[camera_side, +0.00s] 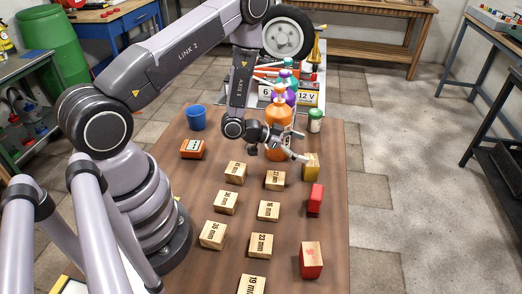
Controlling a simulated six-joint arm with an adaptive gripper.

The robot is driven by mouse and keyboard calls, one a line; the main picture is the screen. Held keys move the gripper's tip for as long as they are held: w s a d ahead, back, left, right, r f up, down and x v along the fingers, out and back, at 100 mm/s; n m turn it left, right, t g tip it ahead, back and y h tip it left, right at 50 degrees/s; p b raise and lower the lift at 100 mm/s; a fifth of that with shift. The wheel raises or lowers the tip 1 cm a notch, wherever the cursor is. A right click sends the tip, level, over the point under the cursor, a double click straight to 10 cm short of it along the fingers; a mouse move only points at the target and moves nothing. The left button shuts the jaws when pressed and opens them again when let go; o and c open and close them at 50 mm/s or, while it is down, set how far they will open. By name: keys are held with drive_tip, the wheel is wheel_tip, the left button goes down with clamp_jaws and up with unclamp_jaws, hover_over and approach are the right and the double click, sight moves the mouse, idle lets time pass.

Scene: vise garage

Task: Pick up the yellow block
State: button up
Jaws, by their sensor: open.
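The yellow block (311,167) stands upright on the brown table, in the right part of its back half. My gripper (298,157) reaches in from the left just beside the block's upper left side. It is open. A light fingertip shows close to the block's top edge; I cannot tell whether it touches. The far finger is partly hidden, and the orange bottle stands behind my gripper.
Wooden blocks with printed sizes (226,202) stand in rows left of centre. Red blocks (315,199) stand along the right. An orange bottle (279,122), a white bottle with green cap (315,121), a blue cup (196,117) and an orange block (192,149) stand further back.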

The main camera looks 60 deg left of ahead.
sight(311, 159)
drive_tip(key=shift+f, duration=0.8)
wheel_tip(311, 159, down, 3)
drive_tip(key=shift+r, duration=0.1)
drive_tip(key=shift+r+x, duration=0.2)
drive_tip(key=shift+x, duration=1.25)
drive_tip(key=shift+w, duration=0.1)
drive_tip(key=c, duration=1.3)
drive_tip(key=shift+o, duration=0.2)
drive_tip(key=shift+r, duration=0.1)
